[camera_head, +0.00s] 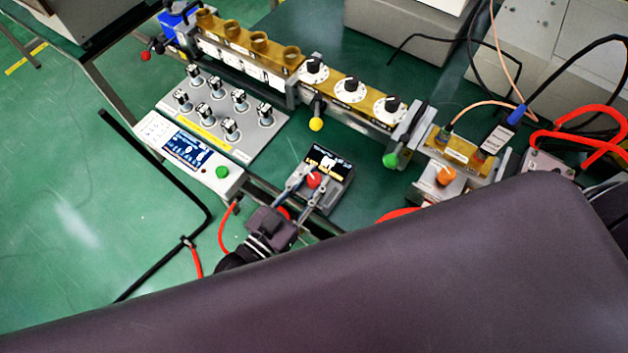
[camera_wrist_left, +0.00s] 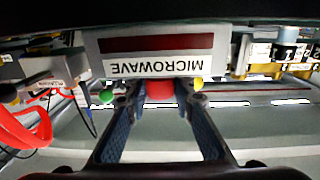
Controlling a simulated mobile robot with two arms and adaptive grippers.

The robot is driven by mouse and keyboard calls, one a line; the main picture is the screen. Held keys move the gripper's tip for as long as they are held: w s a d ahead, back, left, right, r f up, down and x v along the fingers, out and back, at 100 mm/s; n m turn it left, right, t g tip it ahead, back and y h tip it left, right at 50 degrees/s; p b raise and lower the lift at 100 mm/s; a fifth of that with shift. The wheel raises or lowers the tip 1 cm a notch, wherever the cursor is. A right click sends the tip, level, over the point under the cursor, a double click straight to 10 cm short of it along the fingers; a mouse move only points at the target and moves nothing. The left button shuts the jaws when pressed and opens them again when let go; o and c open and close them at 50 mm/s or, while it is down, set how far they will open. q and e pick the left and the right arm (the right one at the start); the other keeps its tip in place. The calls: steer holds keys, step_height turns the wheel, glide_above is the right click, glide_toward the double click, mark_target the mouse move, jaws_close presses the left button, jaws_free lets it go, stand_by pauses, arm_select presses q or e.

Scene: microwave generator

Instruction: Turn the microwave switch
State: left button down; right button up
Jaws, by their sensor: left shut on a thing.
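The microwave switch is a red knob (camera_head: 313,180) on the front of a small dark box (camera_head: 329,166) with a lit display. In the left wrist view the red knob (camera_wrist_left: 160,90) sits below the upside-down MICROWAVE label (camera_wrist_left: 153,67). My left gripper (camera_head: 311,184) reaches it from the front, with one finger on each side. In the left wrist view my left gripper (camera_wrist_left: 159,97) is shut on the knob, and the fingertips are at its sides. The knob's turn angle cannot be told. My right gripper is not in view.
A panel of several metal knobs (camera_head: 217,108) and a meter with a blue screen (camera_head: 188,149) stand left of the box. A brass waveguide (camera_head: 348,88) with white dials runs behind. An orange knob (camera_head: 446,176) and red cables (camera_head: 590,122) are at right.

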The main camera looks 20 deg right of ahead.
arm_select(q)
steer(key=m+g+b, duration=0.1)
steer(key=m+g+h+b, duration=0.1)
steer(key=g, duration=0.1)
steer(key=shift+w+a+f+h, duration=0.1)
steer(key=shift+w+f+h, duration=0.05)
steer(key=shift+f+h, duration=0.15)
steer(key=m+g+b, duration=0.2)
steer(key=g, duration=0.1)
steer(key=m+g+h+b, duration=0.1)
steer(key=m+g+b, duration=0.1)
steer(key=shift+g+h, duration=0.3)
steer(key=shift+g, duration=0.1)
steer(key=shift+r+m+g+b, duration=0.15)
steer(key=shift+m+g+b, duration=0.9)
steer(key=shift+g, duration=0.35)
steer(key=shift+r+m+g+b, duration=0.1)
steer(key=shift+m+g+b, duration=0.2)
steer(key=shift+g, duration=0.2)
steer(key=shift+r, duration=0.1)
steer(key=c, duration=1.6)
jaws_free()
